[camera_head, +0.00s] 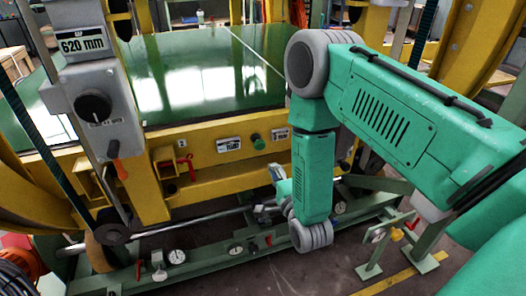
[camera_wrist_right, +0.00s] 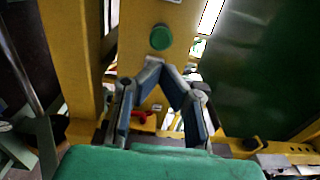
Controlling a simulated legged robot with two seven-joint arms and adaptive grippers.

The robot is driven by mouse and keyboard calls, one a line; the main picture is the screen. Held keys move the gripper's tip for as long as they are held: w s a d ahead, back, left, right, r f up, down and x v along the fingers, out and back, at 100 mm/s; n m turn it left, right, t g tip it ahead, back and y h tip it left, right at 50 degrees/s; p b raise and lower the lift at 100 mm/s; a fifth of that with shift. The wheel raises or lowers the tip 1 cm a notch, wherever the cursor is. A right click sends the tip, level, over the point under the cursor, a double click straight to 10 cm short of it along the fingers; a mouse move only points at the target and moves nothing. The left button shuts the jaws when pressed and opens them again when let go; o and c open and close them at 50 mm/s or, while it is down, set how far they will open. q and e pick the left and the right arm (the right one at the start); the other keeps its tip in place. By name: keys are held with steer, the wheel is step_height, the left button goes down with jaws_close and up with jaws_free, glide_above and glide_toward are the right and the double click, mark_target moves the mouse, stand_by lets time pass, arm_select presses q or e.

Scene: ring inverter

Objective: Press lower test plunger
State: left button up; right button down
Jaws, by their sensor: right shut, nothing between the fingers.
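A round green plunger (camera_head: 258,141) stands out from the yellow crossbeam (camera_head: 215,183), to the right of a white label (camera_head: 229,144). In the right wrist view the green plunger (camera_wrist_right: 160,37) lies just beyond and above my fingertips, with a visible gap in the picture. My right gripper (camera_wrist_right: 163,66) is shut and empty, its blue-grey fingers angled together. In the head view my right gripper (camera_head: 275,172) is small and partly hidden by my green wrist, below and right of the plunger. I cannot tell the exact distance. My left gripper is not in view.
A shiny green panel (camera_head: 200,75) lies behind the beam. A grey box (camera_head: 95,105) with a black knob and a 620 mm sign stands left. Red-handled fittings (camera_head: 187,165) are on the beam. A green lower rail (camera_head: 205,262) carries gauges and red levers.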

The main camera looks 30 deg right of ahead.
mark_target(260, 146)
steer(key=b+x, duration=0.1)
steer(key=x, duration=0.7)
steer(key=shift+a, duration=0.1)
steer(key=shift+w+d+b, duration=0.25)
steer(key=shift+w+b, duration=0.05)
steer(key=shift+w, duration=0.25)
steer(key=shift+x, duration=0.9)
steer(key=shift+r, duration=0.1)
steer(key=shift+w, duration=0.1)
